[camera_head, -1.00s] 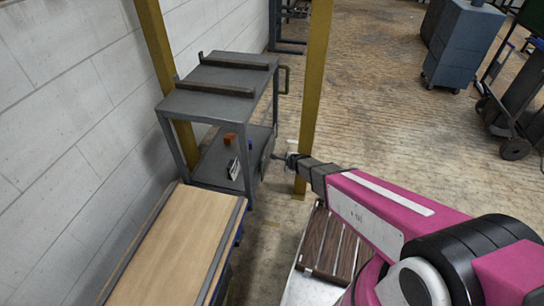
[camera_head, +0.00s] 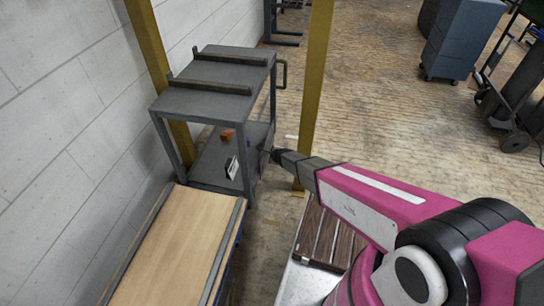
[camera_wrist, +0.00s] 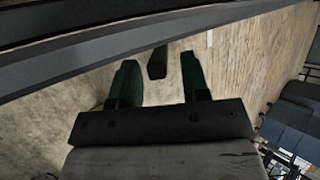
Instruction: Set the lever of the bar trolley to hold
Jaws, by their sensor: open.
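The bar trolley (camera_head: 170,103) is a dark grey, two-shelf cart beside the white wall in the head view. My gripper (camera_head: 267,153) is at its right side, near lower-shelf height. In the wrist view my gripper (camera_wrist: 158,62) is open, with two dark green fingers spread apart. A short dark piece (camera_wrist: 157,62), possibly the lever's end, shows between the fingertips with a gap on each side. I cannot tell its setting. In the head view the lever is not clear behind my gripper.
An orange block (camera_head: 227,135) and a small black-and-white plate (camera_head: 232,168) show at the lower shelf. A yellow post (camera_head: 316,90) stands just right of the trolley. A wood-topped bench (camera_head: 180,250) is in front. A blue-grey cabinet (camera_head: 463,40) stands farther right; open floor lies between.

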